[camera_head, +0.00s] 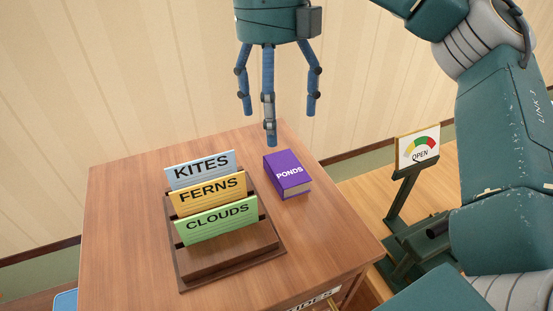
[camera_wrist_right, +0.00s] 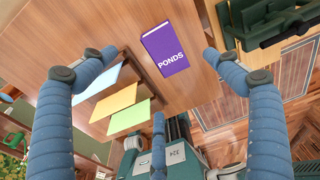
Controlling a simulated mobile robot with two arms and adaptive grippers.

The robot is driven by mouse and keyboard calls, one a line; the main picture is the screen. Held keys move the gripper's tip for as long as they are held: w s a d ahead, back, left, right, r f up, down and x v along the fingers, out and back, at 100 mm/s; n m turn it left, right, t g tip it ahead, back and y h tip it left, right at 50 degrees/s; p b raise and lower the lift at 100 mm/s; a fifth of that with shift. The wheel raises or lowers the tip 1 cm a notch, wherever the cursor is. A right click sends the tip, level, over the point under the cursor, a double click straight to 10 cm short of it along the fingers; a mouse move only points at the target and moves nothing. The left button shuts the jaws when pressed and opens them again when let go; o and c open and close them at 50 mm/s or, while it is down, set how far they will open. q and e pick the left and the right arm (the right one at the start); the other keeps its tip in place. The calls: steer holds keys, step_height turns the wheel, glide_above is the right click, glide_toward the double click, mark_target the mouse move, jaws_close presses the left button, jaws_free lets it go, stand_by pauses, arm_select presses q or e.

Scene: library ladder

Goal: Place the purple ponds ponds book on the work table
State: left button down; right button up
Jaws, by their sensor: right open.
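The purple book (camera_head: 288,174) marked PONDS lies flat on a wooden table (camera_head: 125,200), to the right of a card rack. It also shows in the right wrist view (camera_wrist_right: 168,50), at the upper middle. My right gripper (camera_head: 274,118) hangs above the back of the table, fingers pointing down and spread, with nothing between them. It is above and behind the book, apart from it. In the right wrist view, its blue fingers (camera_wrist_right: 154,90) frame the book and rack from both sides. My left gripper is not in view.
A stepped wooden rack (camera_head: 222,262) holds the KITES (camera_head: 202,168), FERNS (camera_head: 208,194) and CLOUDS (camera_head: 217,222) cards. The table's left side is bare. A striped wall is behind.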

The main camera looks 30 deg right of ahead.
glide_above(280, 169)
step_height(280, 169, down, 4)
steer(key=shift+w+d+f, duration=0.15)
steer(key=shift+f, duration=0.1)
steer(key=shift+w+f, duration=0.1)
steer(key=shift+f, duration=0.1)
steer(key=f+p, duration=0.2)
steer(key=f, duration=0.2)
steer(key=shift+s+f, duration=0.15)
steer(key=shift+s, duration=0.05)
steer(key=shift+f, duration=0.35)
steer(key=c, duration=1.5)
steer(key=shift+o, duration=0.2)
steer(key=shift+r, duration=0.15)
